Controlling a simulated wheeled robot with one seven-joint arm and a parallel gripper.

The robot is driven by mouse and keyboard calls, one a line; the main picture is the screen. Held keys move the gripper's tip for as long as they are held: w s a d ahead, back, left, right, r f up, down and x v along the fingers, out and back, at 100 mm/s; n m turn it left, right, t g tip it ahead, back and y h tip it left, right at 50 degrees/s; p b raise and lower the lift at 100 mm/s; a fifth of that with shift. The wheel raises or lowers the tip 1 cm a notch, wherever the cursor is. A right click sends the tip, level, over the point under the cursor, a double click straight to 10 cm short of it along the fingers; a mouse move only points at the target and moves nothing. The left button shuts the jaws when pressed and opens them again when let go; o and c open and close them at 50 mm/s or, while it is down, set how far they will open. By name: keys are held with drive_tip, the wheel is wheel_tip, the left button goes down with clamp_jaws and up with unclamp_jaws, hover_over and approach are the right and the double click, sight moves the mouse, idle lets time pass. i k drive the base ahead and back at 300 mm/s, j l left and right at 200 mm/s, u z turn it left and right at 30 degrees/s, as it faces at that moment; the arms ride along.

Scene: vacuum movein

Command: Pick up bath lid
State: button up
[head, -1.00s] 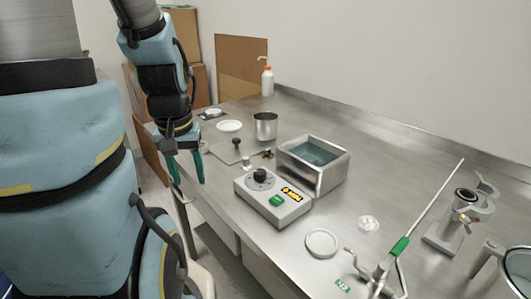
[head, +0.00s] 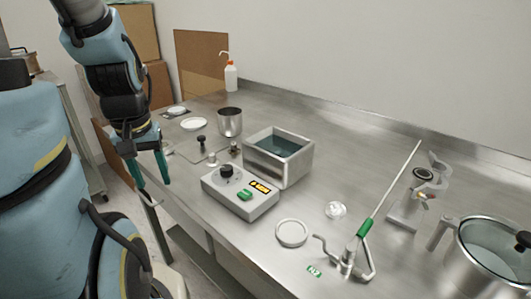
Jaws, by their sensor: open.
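The bath lid looks to be the flat metal plate with a black knob (head: 201,140), lying on the steel table left of the water bath. Its plate is hard to tell from the steel top. The water bath (head: 305,165) is an open metal box with bluish water inside, joined to a grey control unit (head: 238,206) with a black dial and a lit display. My gripper (head: 150,180) hangs open and empty, fingers pointing down, at the table's left edge, to the left of the lid and apart from it.
A metal beaker (head: 229,123), white dish (head: 193,124) and wash bottle (head: 231,77) stand behind the lid. A ring-shaped dish (head: 291,233), a stand with a long rod (head: 390,187) and a lidded pot (head: 460,255) are at the right.

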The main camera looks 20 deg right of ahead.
sight(196, 149)
drive_tip(key=i+j, duration=0.3)
drive_tip(key=j, duration=0.15)
drive_tip(key=i+j, duration=0.3)
drive_tip(key=j, duration=0.15)
